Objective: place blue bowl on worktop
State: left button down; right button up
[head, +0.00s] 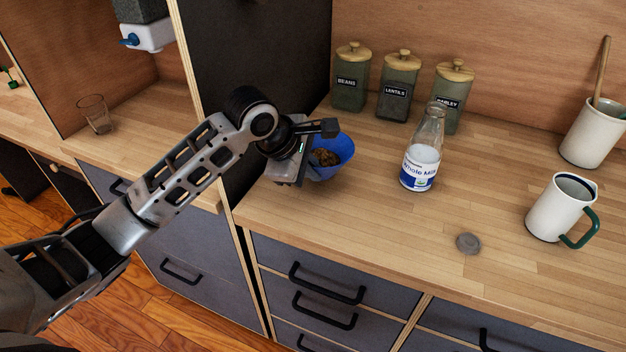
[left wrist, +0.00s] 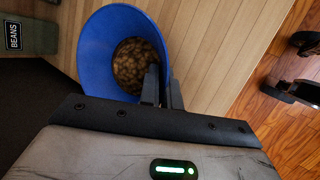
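The blue bowl (head: 343,149) is at the left end of the wooden worktop (head: 360,220), with brown lumpy food inside. It fills the upper middle of the left wrist view (left wrist: 95,52). My left gripper (head: 312,158) is at the bowl's near left side and partly hides it. In the left wrist view its two fingers (left wrist: 162,88) are close together with the bowl's rim between them, one finger inside and one outside. I cannot tell whether the bowl's base touches the worktop. My right gripper is not in view.
Three labelled canisters (head: 399,88) stand behind the bowl. A milk bottle (head: 421,160) stands to its right, then a grey lid (head: 468,243), a white mug (head: 560,208) and a utensil crock (head: 592,135). A dark tall panel (head: 250,60) rises at left. The worktop's front middle is clear.

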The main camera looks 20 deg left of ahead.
pick_arm(q)
jog(key=shift+w+f, duration=0.15)
jog(key=shift+f, duration=1.55)
jog(key=c, duration=1.6)
grip_release()
jog(key=shift+f, duration=0.1)
jog(key=v, duration=1.2)
